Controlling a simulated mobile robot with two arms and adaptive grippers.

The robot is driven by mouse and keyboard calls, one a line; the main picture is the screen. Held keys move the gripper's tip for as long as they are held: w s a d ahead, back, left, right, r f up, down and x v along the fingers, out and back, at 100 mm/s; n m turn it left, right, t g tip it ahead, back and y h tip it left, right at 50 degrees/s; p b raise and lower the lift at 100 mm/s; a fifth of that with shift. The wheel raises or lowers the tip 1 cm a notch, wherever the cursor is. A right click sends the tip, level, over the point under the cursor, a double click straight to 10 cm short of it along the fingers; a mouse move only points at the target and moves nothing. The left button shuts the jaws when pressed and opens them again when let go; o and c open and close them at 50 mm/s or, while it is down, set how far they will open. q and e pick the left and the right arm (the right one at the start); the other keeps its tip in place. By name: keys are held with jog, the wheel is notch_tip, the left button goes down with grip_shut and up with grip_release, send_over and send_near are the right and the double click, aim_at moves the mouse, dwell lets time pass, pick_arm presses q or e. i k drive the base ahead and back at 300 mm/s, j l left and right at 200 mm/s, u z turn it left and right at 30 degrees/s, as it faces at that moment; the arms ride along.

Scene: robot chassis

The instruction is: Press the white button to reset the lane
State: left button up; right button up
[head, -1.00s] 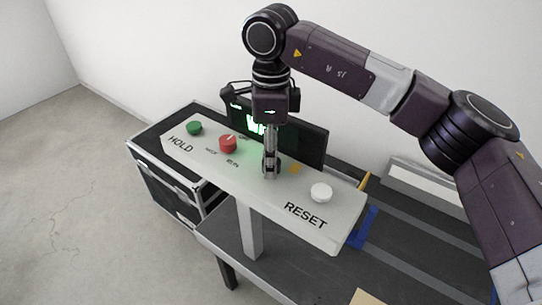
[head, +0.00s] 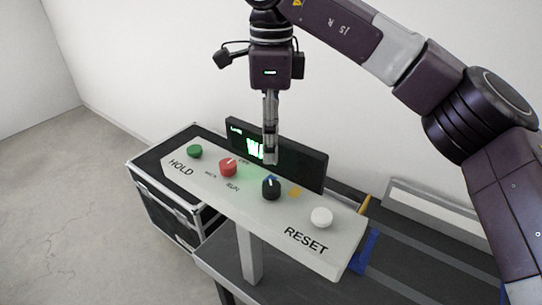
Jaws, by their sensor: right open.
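The white button (head: 321,217) sits at the right end of the light grey control panel (head: 215,187), above the word RESET. My right gripper (head: 270,158) points straight down above a black knob (head: 271,188), to the left of the white button and apart from it. It is open with nothing in it, though its fingers show edge-on. A red knob (head: 228,167) and a green button (head: 194,151) are further left on the panel. My left gripper is not in view.
A dark display (head: 310,167) with green lit text stands behind the panel. A black case (head: 165,200) stands at the left. A dark conveyor surface (head: 400,275) with blue tape (head: 369,245) lies at the right. Bare floor is at the left.

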aim_at(322, 217)
jog(key=k, duration=1)
